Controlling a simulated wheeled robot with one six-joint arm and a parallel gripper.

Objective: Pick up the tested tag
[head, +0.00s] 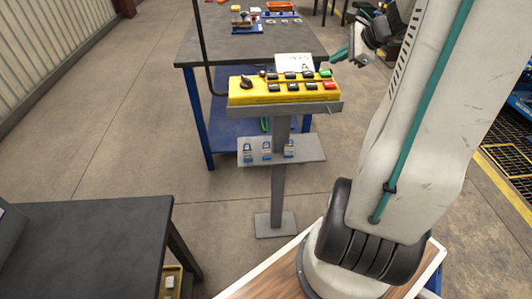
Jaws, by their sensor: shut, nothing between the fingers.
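A white card or sheet (294,62) with small dark marks shows just behind the yellow control box (284,88). Its writing is too small to read, so I cannot tell if it is the tested tag. No other thing in view is clearly a tag. My gripper (341,55) is at the upper right, to the right of the white card and apart from it. It is shut and empty. My arm hides part of the right side.
The yellow box has several buttons and stands on a grey post. A small shelf (308,151) below holds padlocks (266,150). A blue-legged workbench (222,48) with trays stands behind. A dark table (85,240) is at lower left. Floor between is clear.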

